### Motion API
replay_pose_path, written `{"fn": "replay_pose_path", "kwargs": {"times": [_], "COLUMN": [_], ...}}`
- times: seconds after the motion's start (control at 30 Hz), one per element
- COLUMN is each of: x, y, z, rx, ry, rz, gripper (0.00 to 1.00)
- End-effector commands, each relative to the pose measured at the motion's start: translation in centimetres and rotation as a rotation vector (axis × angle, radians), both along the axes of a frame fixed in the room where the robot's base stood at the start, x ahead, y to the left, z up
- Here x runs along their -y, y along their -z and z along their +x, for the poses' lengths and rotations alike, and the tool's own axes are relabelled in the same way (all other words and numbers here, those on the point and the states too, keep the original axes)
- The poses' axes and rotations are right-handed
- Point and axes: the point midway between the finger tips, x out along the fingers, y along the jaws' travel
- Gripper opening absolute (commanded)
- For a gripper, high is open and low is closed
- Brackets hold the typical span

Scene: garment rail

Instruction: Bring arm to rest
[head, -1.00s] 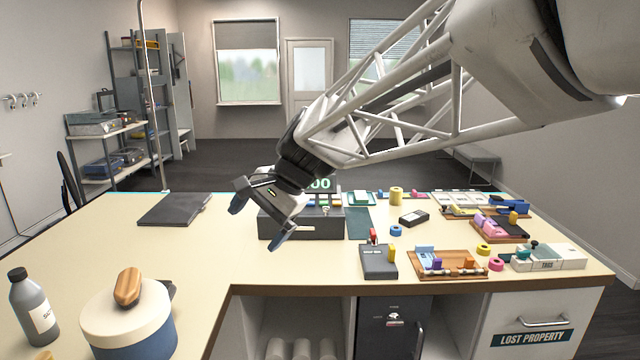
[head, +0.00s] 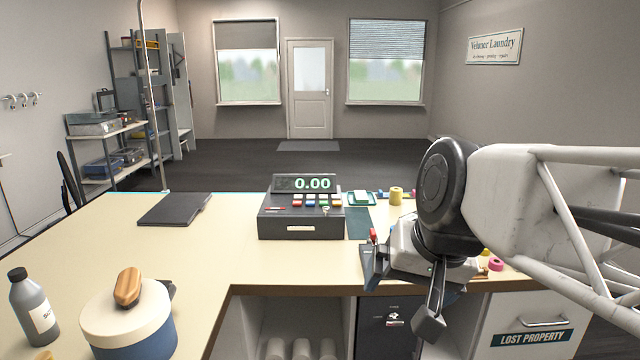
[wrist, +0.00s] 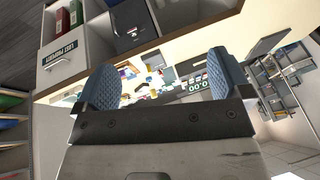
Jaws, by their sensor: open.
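My gripper (head: 402,298) is at the right of the head view, over the counter's front edge. One finger shows at its left and one hangs lower, in front of the cabinets. In the wrist view my gripper (wrist: 166,82) has two blue padded fingers set wide apart, with nothing between them. My pale lattice arm reaches in from the right edge of the head view and hides much of the counter's right side.
A cash register (head: 300,215) reading 0.00 stands mid-counter. A dark flat folder (head: 175,209) lies to its left. A blue and cream pot (head: 130,320) and a grey bottle (head: 33,305) stand at the near left. The counter (head: 230,240) between is bare. A lost property drawer (head: 530,335) is below right.

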Motion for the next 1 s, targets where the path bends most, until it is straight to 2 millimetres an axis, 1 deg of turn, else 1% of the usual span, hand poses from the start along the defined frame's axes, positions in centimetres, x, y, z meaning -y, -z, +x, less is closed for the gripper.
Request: {"fn": "replay_pose_path", "kwargs": {"times": [0.03, 0.2, 0.5, 0.8, 1.0], "x": [0.9, 3.0, 5.0, 6.2, 6.3], "y": [0.2, 1.0, 1.8, 2.4, 4.2], "z": [-1.0, -3.4, -5.8, -7.4, -6.9], "rx": [0.018, 0.059, 0.100, 0.122, 0.074], "ry": [-0.002, -0.024, -0.044, -0.057, -0.060], "rz": [-0.024, -0.099, -0.179, -0.233, -0.233], "gripper": [0.96, 0.96, 0.96, 0.96, 0.96]}}
